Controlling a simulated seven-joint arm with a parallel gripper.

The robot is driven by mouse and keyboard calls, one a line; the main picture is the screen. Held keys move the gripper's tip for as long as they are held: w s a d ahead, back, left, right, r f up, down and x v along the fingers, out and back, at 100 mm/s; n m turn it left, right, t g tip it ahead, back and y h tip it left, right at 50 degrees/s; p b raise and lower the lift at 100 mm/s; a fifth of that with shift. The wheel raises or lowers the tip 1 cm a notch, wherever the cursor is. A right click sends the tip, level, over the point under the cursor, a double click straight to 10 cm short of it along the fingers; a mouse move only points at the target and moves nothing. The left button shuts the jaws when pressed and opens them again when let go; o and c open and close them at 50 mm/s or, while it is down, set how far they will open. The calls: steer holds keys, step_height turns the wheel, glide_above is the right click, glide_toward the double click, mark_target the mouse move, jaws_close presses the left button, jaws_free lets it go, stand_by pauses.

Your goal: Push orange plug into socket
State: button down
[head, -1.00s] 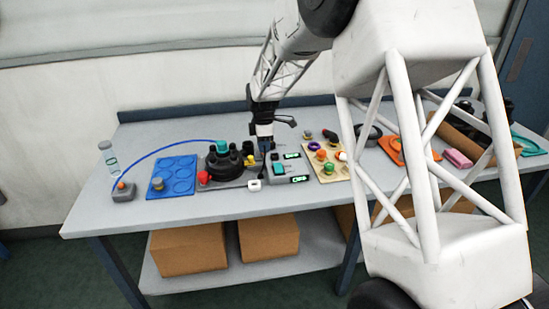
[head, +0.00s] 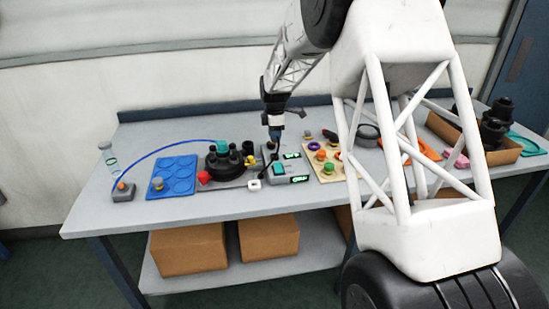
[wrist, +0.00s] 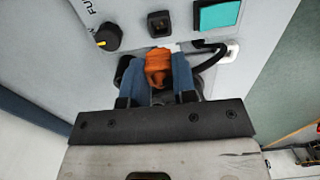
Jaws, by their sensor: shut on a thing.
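My gripper (wrist: 171,70) is shut on the orange plug (wrist: 157,62), which sits between its two blue fingers in the wrist view. A black square socket (wrist: 160,23) is on the grey panel (wrist: 133,20), just beyond the plug; the two look apart. A black cable (wrist: 213,60) curves beside the right finger. In the head view my gripper (head: 275,138) is above the back of the grey control box (head: 298,167). The plug and socket cannot be made out there.
A teal button (wrist: 218,14) and a black knob with a yellow mark (wrist: 107,37) flank the socket. A dark round fixture (head: 224,163) with upright posts stands left of the box. A beige board (head: 325,168) with coloured pieces lies to its right.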

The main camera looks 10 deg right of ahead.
stand_by(0.4)
steer(key=shift+f, duration=2.2)
steer(key=shift+f, duration=0.95)
steer(key=shift+c, duration=1.8)
jaws_free()
steer(key=shift+r, duration=0.1)
steer(key=shift+r, duration=4.15)
